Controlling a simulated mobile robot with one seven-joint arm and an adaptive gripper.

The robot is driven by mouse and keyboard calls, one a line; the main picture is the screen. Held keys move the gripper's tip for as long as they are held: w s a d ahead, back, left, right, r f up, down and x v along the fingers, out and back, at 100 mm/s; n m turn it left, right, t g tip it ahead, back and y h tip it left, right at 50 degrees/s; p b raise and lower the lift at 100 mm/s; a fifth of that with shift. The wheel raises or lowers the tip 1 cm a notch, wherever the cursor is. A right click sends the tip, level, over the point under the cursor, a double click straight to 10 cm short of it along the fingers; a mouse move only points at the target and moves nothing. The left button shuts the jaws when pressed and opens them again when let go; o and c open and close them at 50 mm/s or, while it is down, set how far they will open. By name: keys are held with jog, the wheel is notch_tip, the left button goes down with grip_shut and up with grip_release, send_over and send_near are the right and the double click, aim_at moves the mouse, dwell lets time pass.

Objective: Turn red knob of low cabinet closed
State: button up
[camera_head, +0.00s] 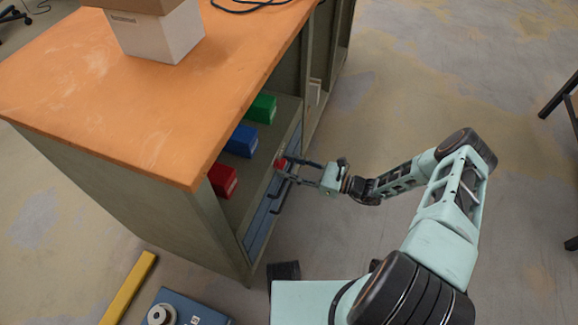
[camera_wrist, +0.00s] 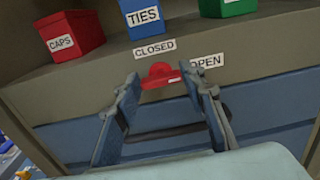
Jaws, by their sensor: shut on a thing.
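The red knob (camera_wrist: 158,74) sits on the front of the low cabinet (camera_head: 200,215), below the open shelf. It has a rounded top and a flat red bar with a small white mark at its right end. A CLOSED label (camera_wrist: 154,47) is above it and an OPEN label (camera_wrist: 207,61) to its right. The knob also shows in the head view (camera_head: 281,163) as a small red spot. My gripper (camera_head: 285,170) reaches the cabinet front from the right. In the wrist view its two fingers (camera_wrist: 161,80) are on either side of the knob, shut on it.
Red CAPS (camera_wrist: 70,38), blue TIES (camera_wrist: 145,17) and green (camera_wrist: 228,7) boxes stand on the shelf above. Blue drawers (camera_head: 258,225) with dark handles lie below the knob. A white box (camera_head: 160,38) is on the orange top. Floor to the right is mostly clear.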

jog(key=shift+s+f+n+b, duration=0.15)
jog(key=shift+n+b, duration=0.25)
jog(key=shift+n, duration=4)
jog(key=shift+s+f+n+b, duration=0.1)
jog(key=shift+n+b, duration=0.25)
jog(key=shift+n, duration=4.05)
jog(key=o, duration=1.2)
jog(key=shift+c, duration=0.2)
